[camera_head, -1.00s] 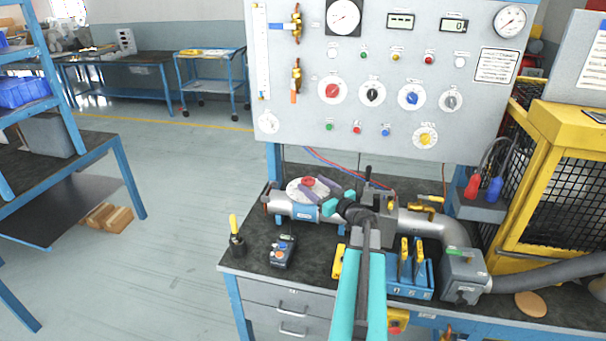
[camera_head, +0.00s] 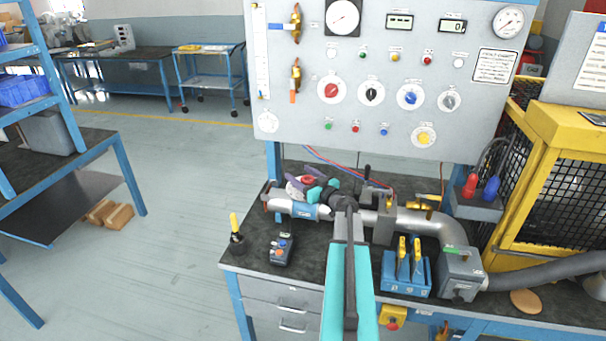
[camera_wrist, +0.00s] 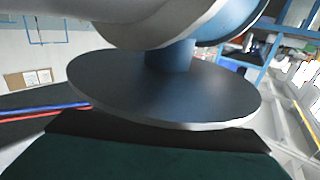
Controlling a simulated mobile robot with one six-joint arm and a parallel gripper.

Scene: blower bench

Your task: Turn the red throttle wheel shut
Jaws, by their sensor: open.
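The red throttle wheel (camera_head: 307,181) sits on a pale round dial (camera_head: 295,190) above the left end of the grey pipe on the bench. My gripper (camera_head: 302,180) is open, with its purple fingers at the wheel and its teal body to the right. One finger shows behind and left of the wheel. The fingers and body cover part of the dial. I cannot tell whether either finger touches the wheel. The wrist view shows a dark round plate (camera_wrist: 165,90) on a blue stem; the red wheel cannot be made out there.
A grey instrument panel (camera_head: 290,110) rises behind the pipe. A blue rack (camera_head: 405,285) stands right of my arm. A yellow cage (camera_head: 560,130) bounds the right.

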